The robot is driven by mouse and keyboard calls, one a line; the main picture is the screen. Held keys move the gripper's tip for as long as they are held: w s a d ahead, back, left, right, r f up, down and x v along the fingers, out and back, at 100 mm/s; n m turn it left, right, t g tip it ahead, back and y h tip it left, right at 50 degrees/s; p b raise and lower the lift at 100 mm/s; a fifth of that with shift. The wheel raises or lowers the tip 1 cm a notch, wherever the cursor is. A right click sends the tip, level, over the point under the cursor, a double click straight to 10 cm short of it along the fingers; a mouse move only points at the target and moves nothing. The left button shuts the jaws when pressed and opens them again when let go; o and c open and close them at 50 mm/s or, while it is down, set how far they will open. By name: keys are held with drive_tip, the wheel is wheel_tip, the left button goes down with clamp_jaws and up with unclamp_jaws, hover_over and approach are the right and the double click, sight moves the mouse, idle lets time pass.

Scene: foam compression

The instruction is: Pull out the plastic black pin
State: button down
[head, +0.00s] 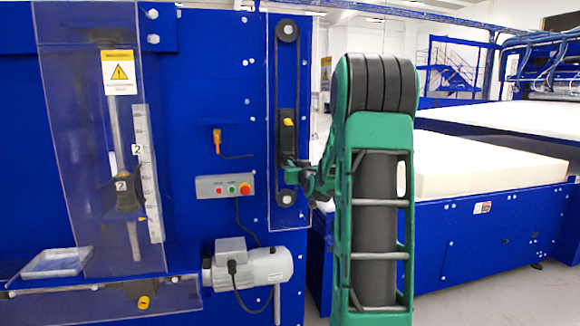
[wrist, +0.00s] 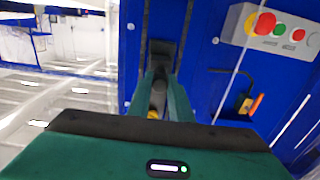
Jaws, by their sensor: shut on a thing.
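The black plastic pin (wrist: 158,94) is a dark, rounded piece between my gripper's green fingers in the wrist view. My gripper (wrist: 159,76) is shut on it, in front of the blue machine panel. In the head view my gripper (head: 288,163) is at the clear-covered belt strip, below a black fitting with a yellow part (head: 288,121). The pin itself cannot be made out in the head view. In the wrist view, a black block (wrist: 161,50) lies just beyond the fingertips, and a bit of yellow shows between the fingers.
A control box with buttons (head: 224,187) and an orange handle with a cable (head: 217,137) are left of my gripper in the head view. A grey motor (head: 252,268) sits lower. White foam (head: 485,164) lies on a blue conveyor to the right.

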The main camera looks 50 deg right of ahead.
drive_tip(key=shift+v, duration=1.85)
idle(1.2)
drive_tip(key=shift+v, duration=2.35)
